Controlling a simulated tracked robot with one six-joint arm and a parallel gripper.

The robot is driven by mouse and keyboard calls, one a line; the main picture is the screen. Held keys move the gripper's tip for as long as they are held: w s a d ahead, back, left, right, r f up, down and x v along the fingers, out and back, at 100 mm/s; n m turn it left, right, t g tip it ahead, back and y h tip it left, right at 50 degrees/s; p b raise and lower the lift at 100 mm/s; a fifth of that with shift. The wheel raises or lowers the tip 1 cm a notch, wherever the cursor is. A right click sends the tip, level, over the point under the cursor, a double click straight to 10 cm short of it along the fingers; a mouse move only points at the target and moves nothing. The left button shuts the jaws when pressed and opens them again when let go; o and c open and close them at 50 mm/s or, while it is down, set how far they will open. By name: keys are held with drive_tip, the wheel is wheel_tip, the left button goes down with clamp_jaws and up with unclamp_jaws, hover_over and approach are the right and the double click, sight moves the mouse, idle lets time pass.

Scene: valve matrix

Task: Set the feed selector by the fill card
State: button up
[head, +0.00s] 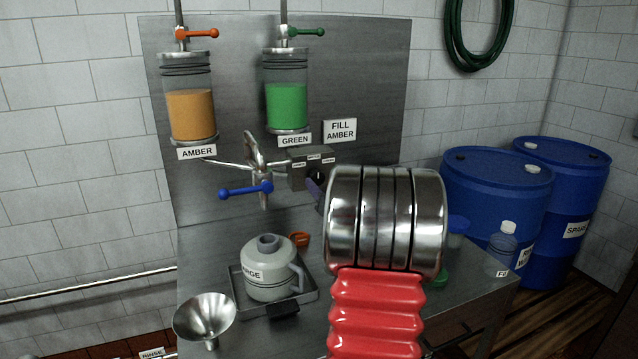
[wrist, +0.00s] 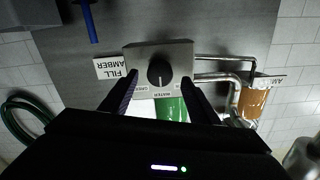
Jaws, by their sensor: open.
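The feed selector is a grey box with a round black knob (wrist: 160,71) and small labels along one edge. The knob's light line looks vertical in the wrist view, toward the middle label, which seems to read WATER. The selector box (head: 299,177) also shows in the head view, partly hidden by my arm. The fill card (head: 341,130) reads FILL AMBER and hangs on the steel panel above and right of the box; it appears upside down in the wrist view (wrist: 116,68). My gripper (wrist: 160,82) is open, its fingers either side of the knob; contact cannot be told.
Amber (head: 191,115) and green (head: 286,105) tanks hang on the panel with valve handles above. A blue-handled valve (head: 246,189) is left of the box. A jug (head: 268,270) on a tray and a funnel (head: 205,316) stand below. Blue drums (head: 497,195) are right.

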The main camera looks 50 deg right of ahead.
sight(317, 180)
drive_tip(key=shift+x, duration=1.8)
drive_tip(key=shift+c, duration=0.2)
drive_tip(key=c, duration=1)
drive_tip(key=shift+n, duration=0.5)
drive_tip(key=n, duration=0.9)
drive_tip(key=shift+a, duration=0.1)
drive_tip(key=shift+w, duration=0.1)
